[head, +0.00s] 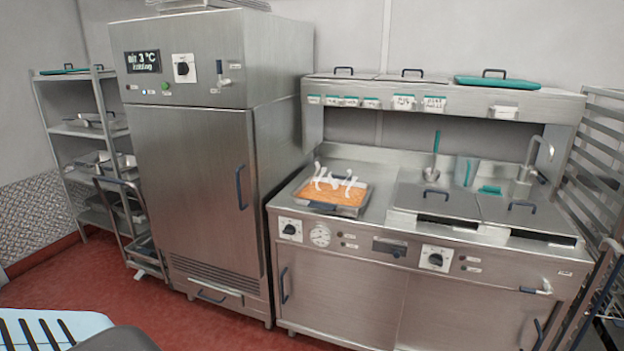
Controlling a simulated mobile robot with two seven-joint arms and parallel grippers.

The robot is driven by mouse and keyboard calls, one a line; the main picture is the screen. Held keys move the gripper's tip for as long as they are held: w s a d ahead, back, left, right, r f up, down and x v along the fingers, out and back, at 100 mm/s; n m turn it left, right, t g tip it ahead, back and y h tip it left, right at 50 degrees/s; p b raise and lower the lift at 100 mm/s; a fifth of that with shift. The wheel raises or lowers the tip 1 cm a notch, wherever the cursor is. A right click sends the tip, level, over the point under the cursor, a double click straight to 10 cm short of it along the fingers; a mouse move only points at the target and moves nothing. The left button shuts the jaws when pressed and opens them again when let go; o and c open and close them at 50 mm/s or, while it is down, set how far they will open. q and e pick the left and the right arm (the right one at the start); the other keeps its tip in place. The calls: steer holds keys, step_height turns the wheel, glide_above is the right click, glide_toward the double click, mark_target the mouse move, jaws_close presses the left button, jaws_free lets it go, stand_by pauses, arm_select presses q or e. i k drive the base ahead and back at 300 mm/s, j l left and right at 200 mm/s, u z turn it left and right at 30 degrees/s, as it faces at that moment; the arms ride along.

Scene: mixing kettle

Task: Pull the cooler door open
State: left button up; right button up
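The cooler (280,75) is a tall steel cabinet at the left of the middle in the head view. Its display (143,61) reads 3 °C. The cooler door (190,180) is a flat steel panel and looks shut, flush with the frame. A dark blue upright handle (240,187) sits near the door's right edge. Nothing is touching the handle.
A steel counter (380,205) with a tray of orange food (328,207) stands right of the cooler. Red floor (180,318) is open in front of the cooler.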

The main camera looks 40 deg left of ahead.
mark_target(196, 165)
steer(key=u, duration=2)
steer(key=i+l+z, duration=0.2)
steer(key=i, duration=0.4)
steer(key=i+j+z, duration=0.2)
steer(key=i, duration=0.35)
steer(key=i+z, duration=0.25)
steer(key=i, duration=0.35)
steer(key=i+j+z, duration=0.2)
steer(key=i, duration=0.4)
